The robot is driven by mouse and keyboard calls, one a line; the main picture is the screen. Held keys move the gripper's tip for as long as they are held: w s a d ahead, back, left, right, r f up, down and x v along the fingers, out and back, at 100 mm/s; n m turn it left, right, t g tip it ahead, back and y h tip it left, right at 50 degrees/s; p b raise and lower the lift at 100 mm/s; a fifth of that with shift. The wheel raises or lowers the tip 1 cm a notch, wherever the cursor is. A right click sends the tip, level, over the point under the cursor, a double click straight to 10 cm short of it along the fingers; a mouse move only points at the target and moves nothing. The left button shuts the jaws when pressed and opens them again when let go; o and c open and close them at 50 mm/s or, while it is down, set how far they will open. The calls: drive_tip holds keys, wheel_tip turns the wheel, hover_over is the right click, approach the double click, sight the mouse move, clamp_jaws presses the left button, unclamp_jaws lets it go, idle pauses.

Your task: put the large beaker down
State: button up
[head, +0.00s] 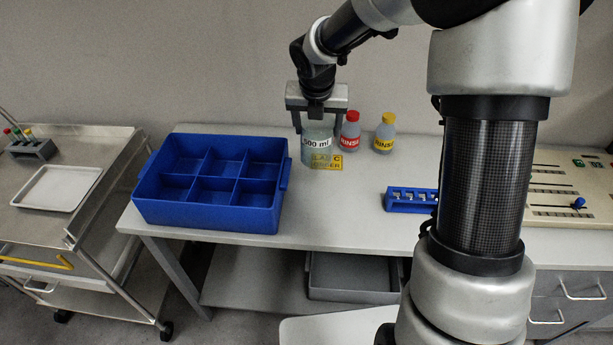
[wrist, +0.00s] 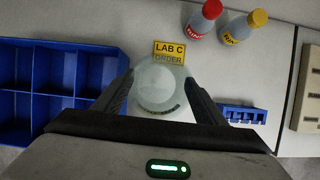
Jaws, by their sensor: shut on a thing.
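The large beaker (head: 317,141) is clear glass with a white "500 ml" label and stands upright between the fingers of my gripper (head: 316,112). In the wrist view the beaker (wrist: 158,84) is seen from above, with my gripper's fingers (wrist: 158,98) on both sides of it. My gripper is shut on the beaker.
A blue six-compartment crate (head: 207,214) stands left of the beaker. A red-capped bottle (head: 350,131) and a yellow-capped bottle (head: 385,133) stand to the right. A small blue rack (head: 408,200) is nearer the front. The table front between crate and rack is clear.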

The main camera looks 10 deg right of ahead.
sight(316, 157)
wheel_tip(316, 157, down, 10)
drive_tip(key=shift+r+b, duration=0.1)
drive_tip(key=shift+b, duration=1.1)
drive_tip(key=o, duration=1.2)
drive_tip(key=shift+f, duration=0.2)
